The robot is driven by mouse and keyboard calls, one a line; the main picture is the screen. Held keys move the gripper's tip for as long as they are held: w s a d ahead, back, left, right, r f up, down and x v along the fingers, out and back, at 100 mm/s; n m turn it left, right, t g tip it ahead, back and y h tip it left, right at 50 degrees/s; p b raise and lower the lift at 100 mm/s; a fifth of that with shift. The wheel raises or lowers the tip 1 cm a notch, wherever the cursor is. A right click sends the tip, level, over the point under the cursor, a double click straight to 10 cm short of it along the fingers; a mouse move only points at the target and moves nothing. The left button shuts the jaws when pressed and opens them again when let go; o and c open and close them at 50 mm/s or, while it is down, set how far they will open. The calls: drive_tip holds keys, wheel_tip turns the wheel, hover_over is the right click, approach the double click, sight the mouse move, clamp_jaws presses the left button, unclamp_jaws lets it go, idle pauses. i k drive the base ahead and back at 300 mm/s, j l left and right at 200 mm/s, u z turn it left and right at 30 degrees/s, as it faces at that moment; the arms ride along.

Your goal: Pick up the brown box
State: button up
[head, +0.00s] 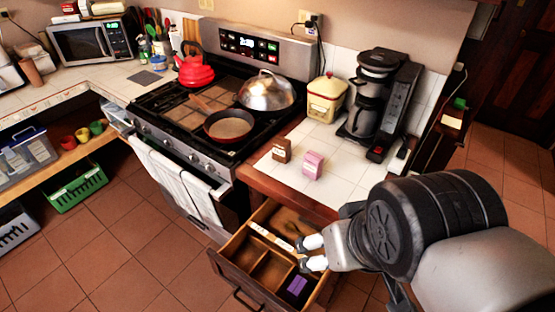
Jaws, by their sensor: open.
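The brown box (281,150) is small, has a pale label, and stands upright on the white tiled counter to the right of the stove. My gripper (307,254) is in front of and below it in the picture, over the open drawer. Its two pale fingertips are apart, with nothing seen between them. The gripper is clear of the brown box. My arm hides part of the drawer's right side.
A pink box (313,164) stands just right of the brown box. A coffee maker (375,100) and a yellow canister (326,98) are behind. The open drawer (235,267) juts out below the counter. A pan (229,125) sits on the stove (170,112).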

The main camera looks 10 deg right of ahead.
sight(282, 147)
drive_tip(key=i+l+u, duration=0.2)
drive_tip(key=i+l, duration=0.15)
drive_tip(key=i+l+u, duration=0.15)
drive_tip(key=i+l, duration=0.15)
drive_tip(key=l, duration=0.15)
